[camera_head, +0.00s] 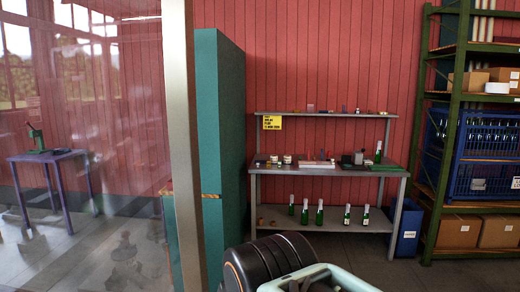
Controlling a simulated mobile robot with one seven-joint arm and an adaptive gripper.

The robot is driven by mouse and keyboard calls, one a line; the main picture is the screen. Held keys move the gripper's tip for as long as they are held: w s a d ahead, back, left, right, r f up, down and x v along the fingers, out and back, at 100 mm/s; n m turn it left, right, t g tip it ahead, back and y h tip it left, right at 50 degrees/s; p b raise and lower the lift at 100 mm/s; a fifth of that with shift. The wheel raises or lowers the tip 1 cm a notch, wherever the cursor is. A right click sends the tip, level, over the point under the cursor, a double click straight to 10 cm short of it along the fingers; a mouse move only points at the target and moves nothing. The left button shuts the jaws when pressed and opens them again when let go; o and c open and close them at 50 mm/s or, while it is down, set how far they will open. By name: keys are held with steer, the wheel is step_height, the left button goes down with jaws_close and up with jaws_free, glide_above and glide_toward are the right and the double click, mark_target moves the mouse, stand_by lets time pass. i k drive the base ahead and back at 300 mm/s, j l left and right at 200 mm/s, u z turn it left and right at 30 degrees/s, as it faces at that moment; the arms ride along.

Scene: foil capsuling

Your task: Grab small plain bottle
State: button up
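Several small green bottles stand upright on the lower shelf of a grey bench against the red wall. A left one (291,205), a middle one (319,213) and a right one (365,216) all have pale tops. One bottle near the right (347,215) seems to carry a pale label. Another green bottle (378,153) stands on the bench top at its right end. They are too small for me to tell surely which is plain. My gripper's fingers do not show, and no bottle is seen held.
The grey bench (330,225) is across open floor. A teal cabinet (222,130) and a glass partition with a metal post (183,150) stand left. A blue bin (407,232) and green rack (449,130) stand right. A purple table (50,157) is behind the glass.

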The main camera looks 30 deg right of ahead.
mark_target(378, 157)
steer(key=z, duration=1.75)
steer(key=i, duration=5.15)
steer(key=i+z, duration=0.15)
steer(key=i, duration=0.4)
steer(key=i+j+z, duration=0.1)
steer(key=i, duration=0.4)
